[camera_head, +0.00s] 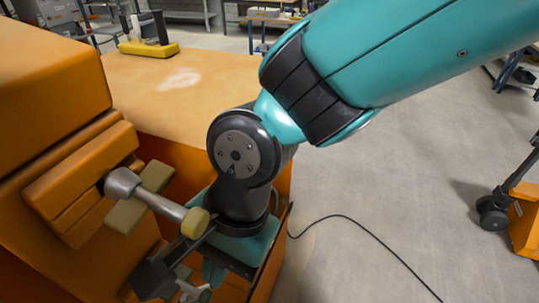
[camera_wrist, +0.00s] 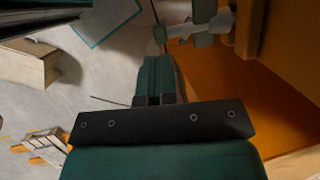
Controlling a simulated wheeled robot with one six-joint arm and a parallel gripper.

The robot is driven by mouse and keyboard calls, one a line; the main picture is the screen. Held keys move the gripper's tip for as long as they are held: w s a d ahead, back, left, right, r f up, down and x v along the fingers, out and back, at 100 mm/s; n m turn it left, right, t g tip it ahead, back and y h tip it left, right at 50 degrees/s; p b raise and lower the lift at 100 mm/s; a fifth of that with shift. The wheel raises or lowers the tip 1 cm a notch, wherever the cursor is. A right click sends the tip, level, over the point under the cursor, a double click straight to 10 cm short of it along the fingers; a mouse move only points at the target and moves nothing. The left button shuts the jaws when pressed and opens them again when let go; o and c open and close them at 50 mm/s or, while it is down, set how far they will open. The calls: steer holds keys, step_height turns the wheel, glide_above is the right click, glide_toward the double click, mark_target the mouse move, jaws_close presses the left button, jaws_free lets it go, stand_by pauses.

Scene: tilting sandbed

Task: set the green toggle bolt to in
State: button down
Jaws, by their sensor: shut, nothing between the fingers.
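The green toggle bolt (camera_wrist: 205,38) shows at the top right of the wrist view, with a grey shaft, a green tip and a greenish crosspiece beside an orange face. In the head view, what seems to be the same bolt (camera_head: 183,272) is low in the picture, partly hidden behind the dark plate of my gripper. My gripper (camera_wrist: 155,62) is shut and empty, its green fingers to the left of the bolt in the wrist view and apart from it in the picture. In the head view the fingers are mostly hidden; I cannot tell the distance in depth.
A second toggle bolt with a yellow tip (camera_head: 196,222) and a grey shaft sticks out from the orange block (camera_head: 85,180), close to my gripper. An orange bench top (camera_head: 215,75) lies behind. Grey floor with a black cable (camera_head: 345,217) is at the right.

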steer(key=w+d+b, duration=0.4)
steer(key=w+d, duration=0.3)
steer(key=d, duration=0.1)
steer(key=s+d+n+t+b, duration=0.1)
steer(key=s+d+n, duration=0.1)
steer(key=d+n, duration=0.3)
steer(key=s+d+r+n+t+y+b, duration=0.1)
steer(key=d+n+b, duration=0.1)
steer(key=d+n, duration=0.4)
steer(key=d, duration=0.3)
steer(key=shift+s+d+r+t, duration=0.15)
steer(key=shift+s+r+t, duration=0.1)
steer(key=shift+s+t, duration=0.15)
stand_by(2.2)
